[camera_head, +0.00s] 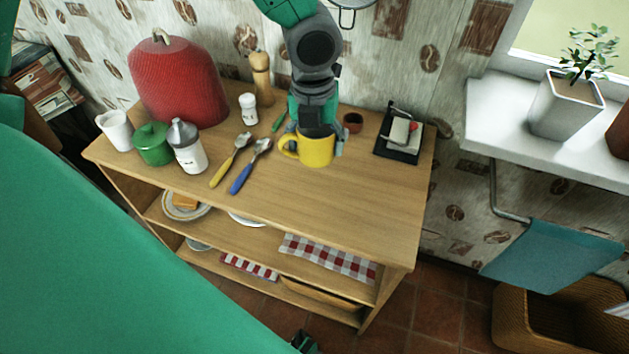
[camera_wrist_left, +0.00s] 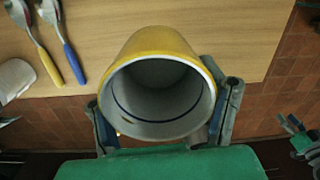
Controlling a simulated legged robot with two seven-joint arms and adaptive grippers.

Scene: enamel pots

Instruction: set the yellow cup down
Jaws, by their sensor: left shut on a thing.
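The yellow cup (camera_head: 316,152) is near the middle of the wooden table top (camera_head: 300,187), its handle pointing left. My left gripper (camera_head: 317,138) is shut on the cup, coming from above with a finger on each side. In the left wrist view, the cup (camera_wrist_left: 165,47) opens towards the camera, showing a grey, empty inside, and my left gripper (camera_wrist_left: 165,115) holds it around the rim. I cannot tell whether the cup's base touches the table. My right gripper (camera_wrist_left: 302,137) shows small at the right edge of the left wrist view; its jaws are unclear.
Yellow and blue-handled spoons (camera_head: 231,160) (camera_head: 250,165) lie left of the cup. The front right top is clear.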

